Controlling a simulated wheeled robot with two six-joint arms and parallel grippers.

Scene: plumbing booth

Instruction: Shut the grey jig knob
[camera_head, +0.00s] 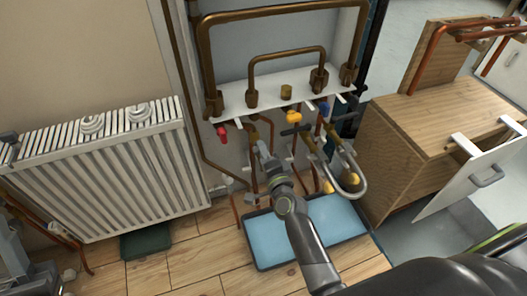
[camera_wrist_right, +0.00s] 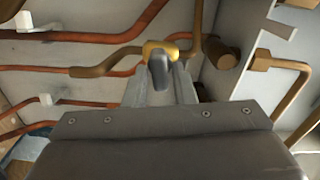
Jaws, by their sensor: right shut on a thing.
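My right gripper (camera_head: 263,153) reaches up to the pipework under the white shelf. In the wrist view its two fingers (camera_wrist_right: 159,85) are closed on the grey jig knob (camera_wrist_right: 160,68), one on each side. The knob sits in front of a brass-yellow valve body (camera_wrist_right: 158,48) in a copper pipe run. In the head view the gripper and arm largely cover the knob, so its turn angle is hard to tell. My left gripper cannot be made out.
A red knob (camera_head: 222,133) is left of the gripper; a yellow knob (camera_head: 294,117) and blue knob (camera_head: 324,108) are right. A blue tray (camera_head: 341,216) lies below. A white radiator (camera_head: 120,175) stands left, a wooden cabinet (camera_head: 432,125) right. Copper pipes crowd the gripper.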

